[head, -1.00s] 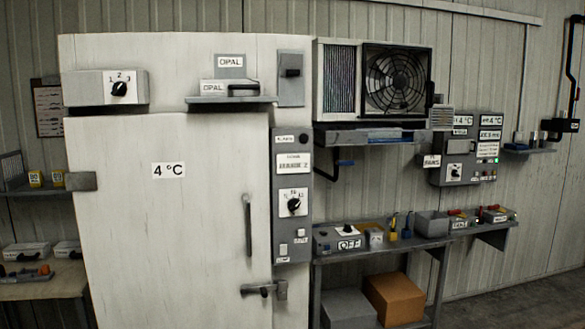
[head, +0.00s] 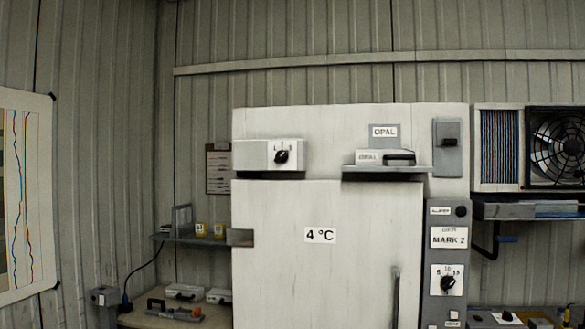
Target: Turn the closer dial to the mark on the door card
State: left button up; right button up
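The closer dial (head: 282,157) is a black knob on a white plate on the grey box at the top left of the cold-room door (head: 310,270). Small figures are printed above the knob, too small to read surely here; the knob's exact setting cannot be told. A white card (head: 449,238) reading "MARK 2" is on the grey control panel (head: 436,290) right of the door. Neither gripper is in view.
A second black dial (head: 447,283) is below the card. A shelf (head: 388,173) with a labelled box juts out above the door. A door handle (head: 395,297) stands at the door's right. A bench (head: 150,318) and small shelf (head: 190,238) are at left.

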aim_at(282, 156)
jog(key=i+l, duration=0.1)
jog(key=i, duration=1)
jog(key=l+u, duration=0.05)
